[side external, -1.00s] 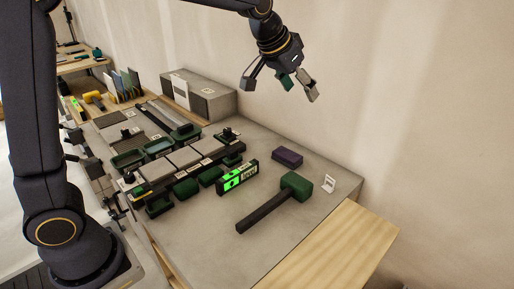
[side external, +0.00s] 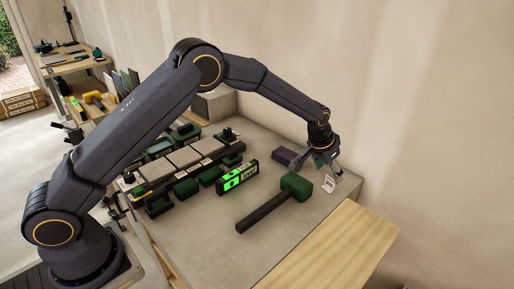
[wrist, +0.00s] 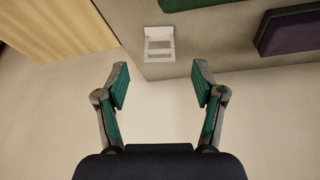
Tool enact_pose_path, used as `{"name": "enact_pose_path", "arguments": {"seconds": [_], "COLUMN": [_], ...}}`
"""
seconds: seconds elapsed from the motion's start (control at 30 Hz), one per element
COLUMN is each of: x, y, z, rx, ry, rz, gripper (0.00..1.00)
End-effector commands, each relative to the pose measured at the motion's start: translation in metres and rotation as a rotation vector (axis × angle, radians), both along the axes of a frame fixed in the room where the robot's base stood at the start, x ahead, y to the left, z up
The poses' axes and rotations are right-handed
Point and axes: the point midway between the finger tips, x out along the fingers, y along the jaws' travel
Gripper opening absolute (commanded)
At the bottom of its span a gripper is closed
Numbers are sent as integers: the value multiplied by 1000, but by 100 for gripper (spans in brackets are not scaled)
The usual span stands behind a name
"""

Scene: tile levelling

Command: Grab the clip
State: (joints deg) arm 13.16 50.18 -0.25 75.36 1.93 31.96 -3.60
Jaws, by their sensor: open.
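The clip (wrist: 159,46) is a small white frame-like piece on the grey bench top near its edge, ahead of my fingers in the wrist view. In the side view the clip (side external: 328,184) lies near the bench's right corner, to the right of the mallet head. My gripper (wrist: 161,82) is open and empty, its two green-padded fingers spread apart. In the side view my gripper (side external: 325,167) is low over the bench corner, just above and behind the clip. I cannot tell from the side view whether a finger touches it.
A mallet with a green head (side external: 297,185) and dark handle lies close to the clip. A purple block (side external: 284,157) sits beside my gripper. A level with a green display (side external: 237,178) and a row of tiles (side external: 184,157) are further left. A wall stands behind.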

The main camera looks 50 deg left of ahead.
Motion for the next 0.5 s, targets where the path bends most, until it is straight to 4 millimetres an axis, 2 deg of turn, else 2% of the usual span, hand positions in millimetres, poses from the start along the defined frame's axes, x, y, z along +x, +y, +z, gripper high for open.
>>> {"name": "enact_pose_path", "arguments": {"seconds": [0.17,0.4,0.5], "x": [4,16,18], "y": [-1,-4,-4], "z": [-14,-48,-53], "rx": [0,0,0], "ry": [2,2,1], "rz": [0,0,0], "gripper": [69,69,69]}}
